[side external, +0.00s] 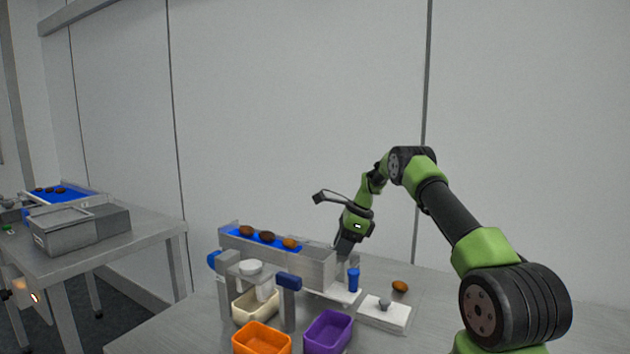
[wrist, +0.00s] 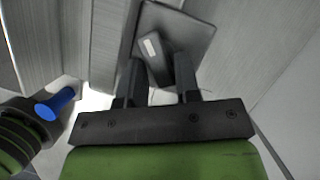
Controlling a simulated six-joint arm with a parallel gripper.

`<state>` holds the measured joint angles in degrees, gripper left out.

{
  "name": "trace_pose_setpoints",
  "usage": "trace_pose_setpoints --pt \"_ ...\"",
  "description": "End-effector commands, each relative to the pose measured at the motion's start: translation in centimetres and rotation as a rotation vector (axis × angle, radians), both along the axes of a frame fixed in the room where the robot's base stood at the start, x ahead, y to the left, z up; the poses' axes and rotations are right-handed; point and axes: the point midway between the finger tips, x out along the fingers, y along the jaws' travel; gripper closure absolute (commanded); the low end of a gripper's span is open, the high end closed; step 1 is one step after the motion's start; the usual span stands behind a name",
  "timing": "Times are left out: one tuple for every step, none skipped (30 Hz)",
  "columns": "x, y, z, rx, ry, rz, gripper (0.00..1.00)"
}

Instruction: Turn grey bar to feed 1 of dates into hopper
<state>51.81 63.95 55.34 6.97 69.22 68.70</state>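In the wrist view the two fingers of my gripper (wrist: 158,82) are apart, on either side of a dark grey bar (wrist: 153,62) with a pale label. The bar is slightly tilted between them, with a gap visible at least on its left; I cannot tell if the right finger touches it. It sits on a grey plate (wrist: 185,30). In the side view my gripper (side external: 346,246) points down behind the right end of a grey trough (side external: 318,268); the bar is hidden there. Three brown dates (side external: 267,237) lie on the blue belt (side external: 277,241) in the trough.
A blue-topped post (side external: 353,279) stands right of the trough, with a white block (side external: 397,318) and a lone date (side external: 400,287) beyond it. Cream (side external: 244,311), orange (side external: 262,341) and purple (side external: 328,333) bins stand in front. A second table (side external: 130,236) is at left.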

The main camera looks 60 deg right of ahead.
Motion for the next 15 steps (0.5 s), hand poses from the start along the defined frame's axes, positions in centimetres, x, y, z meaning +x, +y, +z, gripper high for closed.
trace_pose_setpoints --pt "-0.1 0.2 0.1 0.003 0.002 -0.053 0.70" --pt "-0.1 0.3 0.1 0.002 0.002 -0.088 0.70" --pt "-0.2 0.1 0.5 -0.001 -0.002 -0.116 0.70" --pt "-0.5 -0.1 1.3 -0.003 -0.004 -0.113 0.70" --pt "-0.7 -0.2 1.9 -0.005 -0.004 -0.112 0.70" --pt "-1.0 -0.4 2.7 -0.004 -0.004 -0.112 0.70" --pt "-1.3 -0.4 3.3 -0.002 -0.004 -0.111 0.70" --pt "-1.5 -0.5 3.9 -0.004 -0.003 -0.109 0.70" --pt "-1.8 -0.6 4.6 -0.003 -0.004 -0.109 0.70" --pt "-2.0 -0.7 5.2 -0.003 -0.004 -0.109 0.70" --pt "-2.3 -0.8 5.8 -0.004 -0.003 -0.108 0.70" --pt "-2.6 -0.9 6.6 -0.004 -0.003 -0.108 0.70" --pt "-2.8 -1.0 7.2 -0.003 -0.003 -0.108 0.70" --pt "-3.0 -1.1 7.7 -0.003 -0.003 -0.108 0.70" --pt "-3.3 -1.2 8.5 -0.004 -0.003 -0.107 0.70"
